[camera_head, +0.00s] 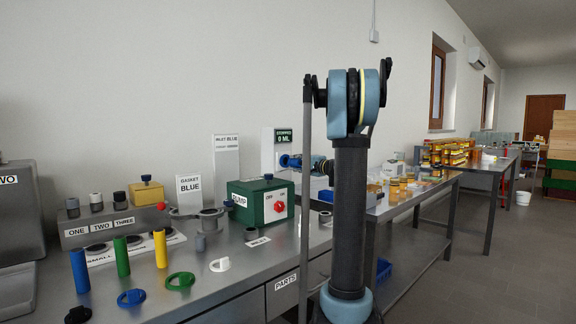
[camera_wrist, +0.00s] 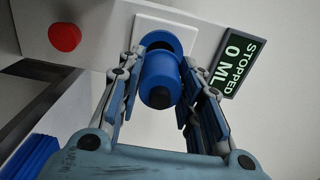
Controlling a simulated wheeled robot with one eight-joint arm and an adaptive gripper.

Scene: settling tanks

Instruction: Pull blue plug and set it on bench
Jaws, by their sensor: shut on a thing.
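The blue plug (camera_wrist: 160,80) shows in the wrist view between the fingers of my gripper (camera_wrist: 162,90), which is shut on it. Its far end is at a dark round opening in a white square plate (camera_wrist: 170,24). I cannot tell how deep it sits in the opening. In the head view my gripper (camera_head: 290,161) reaches left to the white panel, partly hidden by my arm. The steel bench (camera_head: 230,262) runs below, with bare patches at its front.
A sign (camera_wrist: 238,65) reading STOPPED 0 ML is right of the plate, and a red button (camera_wrist: 65,37) is left.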

